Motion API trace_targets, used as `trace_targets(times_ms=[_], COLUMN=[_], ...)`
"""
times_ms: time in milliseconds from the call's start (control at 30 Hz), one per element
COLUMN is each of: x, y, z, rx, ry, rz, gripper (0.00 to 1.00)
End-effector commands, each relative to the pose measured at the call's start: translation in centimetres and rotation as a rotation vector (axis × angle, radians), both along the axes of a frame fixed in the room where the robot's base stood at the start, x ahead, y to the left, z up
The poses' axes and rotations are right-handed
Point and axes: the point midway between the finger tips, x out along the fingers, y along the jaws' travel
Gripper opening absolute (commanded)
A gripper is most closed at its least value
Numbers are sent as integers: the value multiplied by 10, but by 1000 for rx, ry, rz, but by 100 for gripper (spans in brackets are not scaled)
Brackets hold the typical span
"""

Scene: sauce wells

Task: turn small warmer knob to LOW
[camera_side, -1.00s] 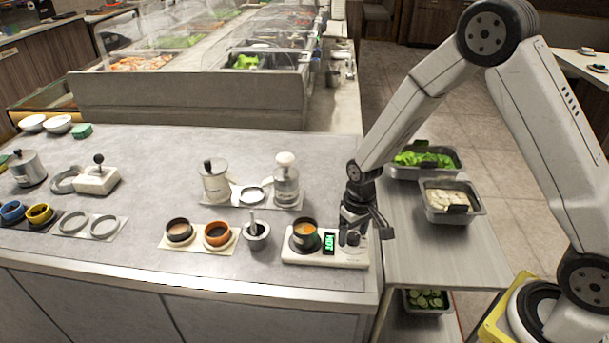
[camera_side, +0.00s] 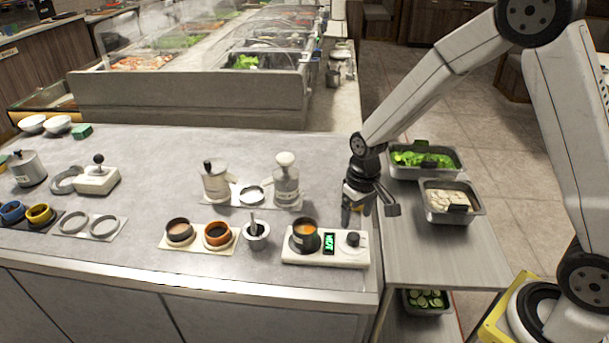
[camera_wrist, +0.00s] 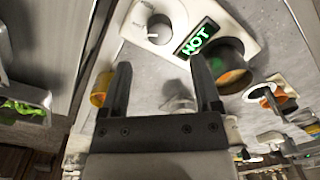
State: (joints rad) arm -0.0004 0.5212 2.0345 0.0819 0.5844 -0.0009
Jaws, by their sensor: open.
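The small warmer (camera_side: 343,259) is a white flat box near the counter's front right corner. Its dark-sided knob (camera_side: 352,239) is at the right end, beside a small screen with green letters (camera_side: 328,243). In the wrist view, the knob (camera_wrist: 158,28) has a pale top with a white mark near its edge, and the screen (camera_wrist: 196,38) seems to read HOT or NOT. A dark cup with orange sauce (camera_side: 306,235) sits on the warmer's left end. My gripper (camera_side: 368,213) is open and empty, raised above and apart from the knob; its fingers (camera_wrist: 161,68) show spread in the wrist view.
Left of the warmer stand a grey cup with a stick (camera_side: 256,234) and two sauce cups on a card (camera_side: 198,244). Two pump bottles stand behind (camera_side: 286,182). Metal food trays (camera_side: 450,205) are on the side table at right.

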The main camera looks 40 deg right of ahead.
Motion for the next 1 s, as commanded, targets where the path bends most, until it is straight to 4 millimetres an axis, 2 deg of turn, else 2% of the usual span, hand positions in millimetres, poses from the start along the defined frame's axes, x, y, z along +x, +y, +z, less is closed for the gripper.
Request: trace_targets(times_ms=[200, 733, 867, 1000], x=[0, -2, -10, -26], y=[-1, -1, -2, -3], z=[16, 20, 25, 35], rx=[0, -1, -6, -15], ry=[-2, -6, -22, -57], rz=[0, 2, 6, 14], gripper=[81, 81, 81, 81])
